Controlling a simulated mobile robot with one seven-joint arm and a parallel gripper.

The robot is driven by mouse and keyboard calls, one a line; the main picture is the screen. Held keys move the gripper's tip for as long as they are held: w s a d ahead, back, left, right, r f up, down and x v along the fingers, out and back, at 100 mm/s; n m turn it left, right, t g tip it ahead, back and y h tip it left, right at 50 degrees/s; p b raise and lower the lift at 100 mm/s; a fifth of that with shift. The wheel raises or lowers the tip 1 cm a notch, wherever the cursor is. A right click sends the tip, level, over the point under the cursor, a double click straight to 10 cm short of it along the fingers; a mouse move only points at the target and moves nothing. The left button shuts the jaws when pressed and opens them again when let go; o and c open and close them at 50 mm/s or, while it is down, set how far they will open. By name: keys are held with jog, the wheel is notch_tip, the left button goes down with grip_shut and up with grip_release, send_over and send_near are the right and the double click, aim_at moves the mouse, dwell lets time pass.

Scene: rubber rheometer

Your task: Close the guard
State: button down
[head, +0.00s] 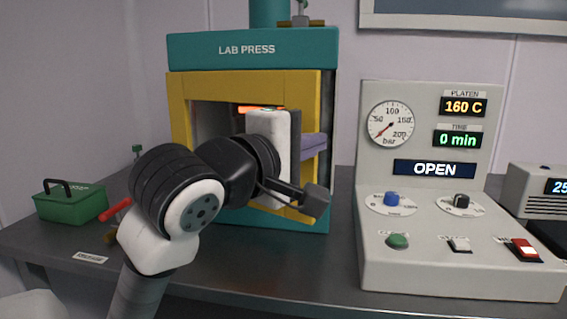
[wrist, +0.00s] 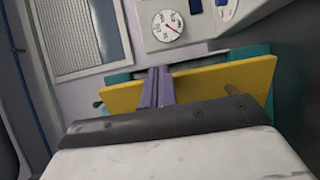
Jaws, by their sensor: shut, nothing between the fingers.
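The guard (head: 245,83) is a yellow frame on the front of the teal lab press (head: 210,53). My arm hides much of its lower middle, so I cannot tell how far it stands open. An orange glow shows inside, through its upper part. In the wrist view the guard (wrist: 205,83) is a yellow band across the middle. My gripper (head: 322,146) has its purple fingers together and empty, overlapping the guard's right upright. In the wrist view the fingers (wrist: 158,75) reach across the band near its middle. I cannot tell whether they touch it.
A control console (head: 430,200) stands to the right with a gauge, knobs, buttons and a display reading OPEN. A green box (head: 68,204) sits at the left of the dark bench (head: 260,288). A red-handled item (head: 115,210) lies near my arm. The bench front is mostly clear.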

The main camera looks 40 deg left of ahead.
jog(key=w+a+n+y+b, duration=0.1)
jog(key=w+a, duration=0.3)
jog(key=w, duration=1)
jog(key=shift+a+n+y, duration=0.15)
jog(key=shift+n+y, duration=0.15)
jog(key=shift+y, duration=0.5)
